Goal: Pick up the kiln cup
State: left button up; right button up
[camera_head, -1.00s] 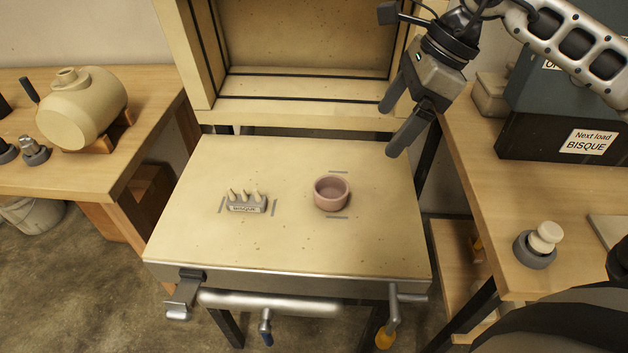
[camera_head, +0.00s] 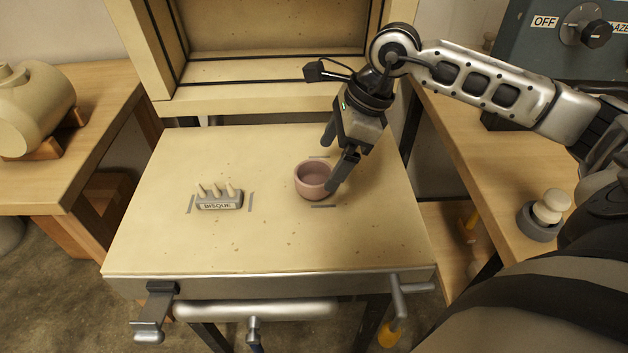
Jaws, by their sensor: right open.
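The kiln cup (camera_head: 312,184) is a small pinkish round cup, upright on the pale kiln door slab (camera_head: 200,245), between grey marks. My right gripper (camera_head: 331,166) reaches in from the right and is open. Its fingers point down at the cup's right and far side. One finger overlaps the cup's right edge in the picture; I cannot tell whether it touches. The cup's right edge is partly hidden by that finger. My left gripper is not in view.
A grey block marked BISQUE (camera_head: 219,203) with several pale cones stands left of the cup. The kiln opening (camera_head: 270,40) is behind the slab. A right-hand bench holds a grey holder with a pale knobbed piece (camera_head: 546,213). The slab's front is clear.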

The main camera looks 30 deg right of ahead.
aim_at(314, 177)
jog(key=shift+w+a+p+x, duration=0.1)
jog(key=shift+a+p+x, duration=0.1)
jog(key=shift+x, duration=1.35)
jog(key=shift+w+a+p+x, duration=0.1)
jog(key=shift+a+p+x, duration=0.05)
jog(key=shift+x, duration=1.4)
jog(key=shift+r, duration=0.25)
jog(key=c, duration=1.1)
